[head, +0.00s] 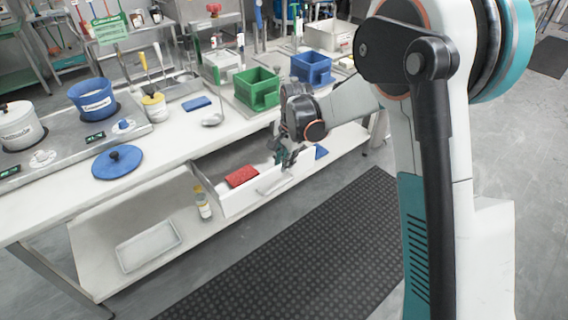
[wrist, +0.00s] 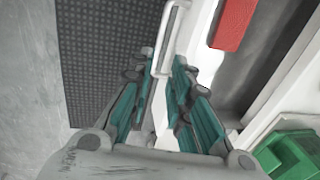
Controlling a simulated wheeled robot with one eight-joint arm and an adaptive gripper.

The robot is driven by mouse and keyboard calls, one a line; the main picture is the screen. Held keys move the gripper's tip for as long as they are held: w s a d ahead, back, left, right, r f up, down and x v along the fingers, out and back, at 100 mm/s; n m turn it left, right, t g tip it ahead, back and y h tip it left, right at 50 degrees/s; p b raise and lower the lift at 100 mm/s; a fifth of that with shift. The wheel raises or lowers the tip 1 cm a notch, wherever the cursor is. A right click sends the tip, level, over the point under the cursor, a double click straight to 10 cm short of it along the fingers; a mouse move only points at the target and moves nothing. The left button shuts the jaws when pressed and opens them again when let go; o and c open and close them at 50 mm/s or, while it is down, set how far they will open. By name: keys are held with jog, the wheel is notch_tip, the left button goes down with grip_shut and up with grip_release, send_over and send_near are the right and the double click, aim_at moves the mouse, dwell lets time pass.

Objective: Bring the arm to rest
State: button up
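My gripper (head: 286,160) is at the front of the pulled-out drawer (head: 238,202), close to the right end of its handle (head: 272,186). In the wrist view, the two teal and grey fingers of my gripper (wrist: 165,66) stand apart, with a gap between their tips. The white handle (wrist: 178,22) runs away from that gap, its near end appearing between or just beyond the fingertips. I cannot tell whether they touch it. Nothing is seen clamped in the fingers. My arm reaches out over the drawer's right side.
A red block (head: 242,176) lies in the drawer. Above, the bench holds a green bin (head: 257,88), a blue bin (head: 311,68), a metal ladle (head: 213,118) and a blue lid (head: 117,162). A bottle (head: 203,205) stands on the lower shelf. The dark floor mat (head: 310,250) is clear.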

dwell(0.4)
jog(key=s+d+r+n+t, duration=0.1)
jog(key=s+d+r+n, duration=0.1)
jog(key=s+d+r, duration=0.4)
jog(key=s+d+r+n+t, duration=0.1)
jog(key=s+d+r+n, duration=0.15)
jog(key=s+r, duration=0.6)
jog(key=s+d+r+n+t, duration=0.1)
jog(key=s+d+n, duration=0.1)
jog(key=s, duration=0.7)
jog(key=s+d+r+n+t+h, duration=0.1)
jog(key=s+d+r+n+t, duration=0.1)
jog(key=s, duration=0.6)
jog(key=shift+s+d+n, duration=0.35)
jog(key=shift+d+n, duration=0.2)
jog(key=shift+n, duration=0.7)
